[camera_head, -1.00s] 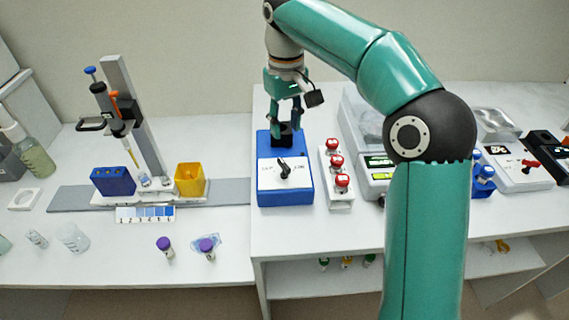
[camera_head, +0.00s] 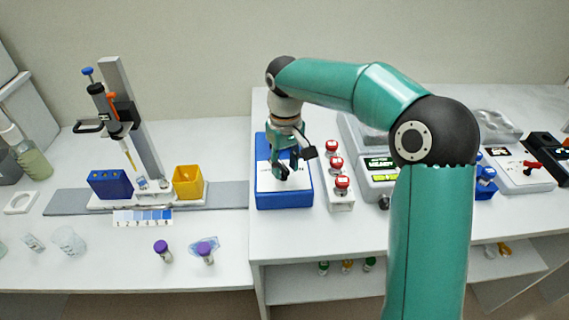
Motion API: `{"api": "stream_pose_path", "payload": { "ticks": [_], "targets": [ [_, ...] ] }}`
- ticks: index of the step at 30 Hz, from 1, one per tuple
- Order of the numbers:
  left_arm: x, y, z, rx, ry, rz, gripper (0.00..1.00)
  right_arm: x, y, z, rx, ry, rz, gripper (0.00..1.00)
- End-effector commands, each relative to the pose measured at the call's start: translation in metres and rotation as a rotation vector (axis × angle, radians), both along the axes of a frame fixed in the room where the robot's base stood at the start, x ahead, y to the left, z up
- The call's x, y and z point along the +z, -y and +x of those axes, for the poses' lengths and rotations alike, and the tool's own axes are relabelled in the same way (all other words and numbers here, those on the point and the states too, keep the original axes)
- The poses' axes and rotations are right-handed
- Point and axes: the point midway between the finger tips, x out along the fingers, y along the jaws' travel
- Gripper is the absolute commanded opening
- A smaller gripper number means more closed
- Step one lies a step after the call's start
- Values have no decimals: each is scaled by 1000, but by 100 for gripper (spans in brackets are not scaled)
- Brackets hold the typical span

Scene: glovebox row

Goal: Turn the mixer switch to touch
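The mixer is a blue box (camera_head: 285,201) with a white top panel (camera_head: 265,182), standing on the right-hand bench. Its black switch, on that panel, is now mostly hidden by my gripper, so I cannot tell which way it points. The panel's lettering is too small or covered to read. My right gripper (camera_head: 286,171) points down over the panel, right at the switch. Its two dark fingers look apart, and I cannot tell whether they touch the switch. The mixer's black cup at the back is hidden behind the gripper. My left gripper is not in view.
A pipette stand with a blue box (camera_head: 110,183) and a yellow bin (camera_head: 187,181) is on the left bench. The bench front (camera_head: 290,235) is clear.

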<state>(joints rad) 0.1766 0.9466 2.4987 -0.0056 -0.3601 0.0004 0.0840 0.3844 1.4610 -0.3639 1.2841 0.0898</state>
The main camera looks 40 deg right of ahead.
Motion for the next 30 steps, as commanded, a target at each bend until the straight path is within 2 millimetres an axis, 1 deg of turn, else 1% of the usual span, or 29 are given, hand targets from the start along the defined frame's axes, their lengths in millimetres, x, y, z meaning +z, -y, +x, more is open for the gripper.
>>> {"api": "stream_pose_path", "payload": {
  "ticks": [1,5,6,7,13,16,20,25,30],
  "targets": [
    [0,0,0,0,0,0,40,0,0,0,0,0,0,32],
    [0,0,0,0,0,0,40,0,0,0,0,0,0,11],
    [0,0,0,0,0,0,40,0,0,0,0,0,0,4],
    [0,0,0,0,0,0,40,0,0,0,0,0,0,0],
    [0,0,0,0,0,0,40,0,0,0,-3,0,0,0],
    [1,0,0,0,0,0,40,1,0,0,-39,0,0,0],
    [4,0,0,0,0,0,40,1,-2,0,-162,-1,-1,0],
    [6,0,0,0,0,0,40,1,-3,1,-362,-1,-1,0],
    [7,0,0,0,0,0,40,1,-5,2,-470,0,-1,0]
  ]
}}
